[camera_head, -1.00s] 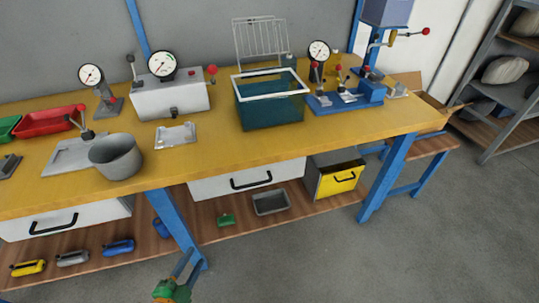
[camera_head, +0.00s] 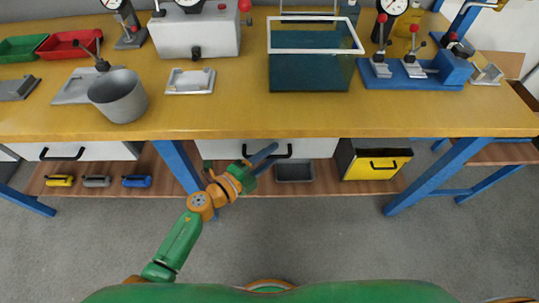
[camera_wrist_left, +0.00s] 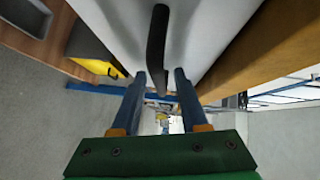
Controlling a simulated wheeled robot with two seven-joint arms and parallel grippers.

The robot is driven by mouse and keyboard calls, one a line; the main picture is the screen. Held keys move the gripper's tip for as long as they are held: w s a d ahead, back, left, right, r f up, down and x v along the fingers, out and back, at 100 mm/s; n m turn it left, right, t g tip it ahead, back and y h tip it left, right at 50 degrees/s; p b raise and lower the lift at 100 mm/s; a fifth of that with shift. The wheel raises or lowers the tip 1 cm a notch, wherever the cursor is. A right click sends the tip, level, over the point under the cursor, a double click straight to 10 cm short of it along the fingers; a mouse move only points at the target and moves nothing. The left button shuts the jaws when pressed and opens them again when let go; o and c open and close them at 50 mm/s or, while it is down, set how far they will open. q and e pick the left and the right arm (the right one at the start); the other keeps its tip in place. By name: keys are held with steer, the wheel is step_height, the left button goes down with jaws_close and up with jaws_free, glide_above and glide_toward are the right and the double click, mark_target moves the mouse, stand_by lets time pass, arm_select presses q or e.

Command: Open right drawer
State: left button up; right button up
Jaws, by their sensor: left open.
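The right drawer (camera_head: 318,148) is a white drawer under the yellow workbench, shut, with a black bar handle (camera_head: 284,152). My left gripper (camera_head: 262,156) is open in front of this drawer, at its handle, and its arm hides part of the front. In the left wrist view, the dark handle (camera_wrist_left: 157,45) shows ahead, in line with the gap between the two blue fingers (camera_wrist_left: 161,76) of the left gripper. The white drawer front (camera_wrist_left: 200,30) lies behind it. I cannot tell whether the fingers touch the handle. My right gripper is not in view.
The left drawer (camera_head: 108,151) is white and shut. A yellow-fronted bin (camera_head: 375,166) and a grey tray (camera_head: 294,172) sit on the lower shelf. Blue bench legs (camera_head: 438,178) flank the area. The workbench edge (camera_head: 400,132) overhangs the drawers. The floor in front is clear.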

arm_select(q)
jaws_close()
steer(key=shift+r, duration=0.1)
stand_by(1.2)
